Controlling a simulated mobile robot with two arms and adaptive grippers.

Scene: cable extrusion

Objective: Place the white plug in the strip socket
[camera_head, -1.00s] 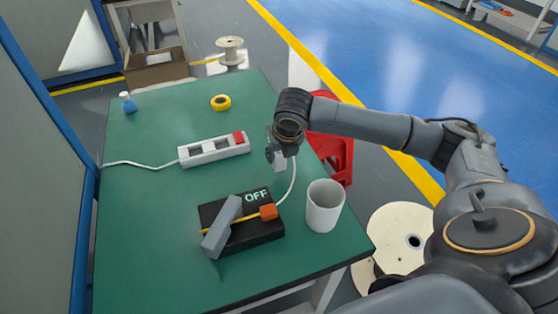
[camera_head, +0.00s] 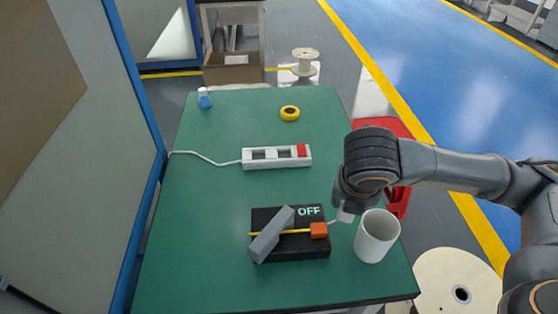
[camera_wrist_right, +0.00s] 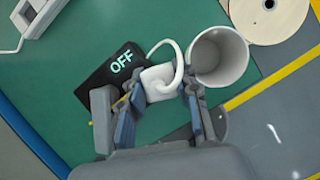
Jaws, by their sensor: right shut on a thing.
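The white plug (camera_wrist_right: 160,82) is between the fingers of my right gripper (camera_wrist_right: 160,100), which is shut on it. A white cable loops up from it in the right wrist view. In the head view my right gripper (camera_head: 346,206) is just left of the white cup, with a bit of the plug (camera_head: 345,216) showing below it. The strip socket (camera_head: 262,163), white with dark openings and a red switch at its right end, lies farther back on the green table. Part of it shows at the upper left of the right wrist view (camera_wrist_right: 40,18). My left gripper is out of view.
A black box (camera_head: 315,253) marked OFF, with a grey bar (camera_head: 271,236) and orange block (camera_head: 319,230) on it, is left of the gripper. The white cup (camera_head: 376,238) is close on the right. Yellow tape (camera_head: 290,113) and a blue bottle (camera_head: 204,98) stand behind.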

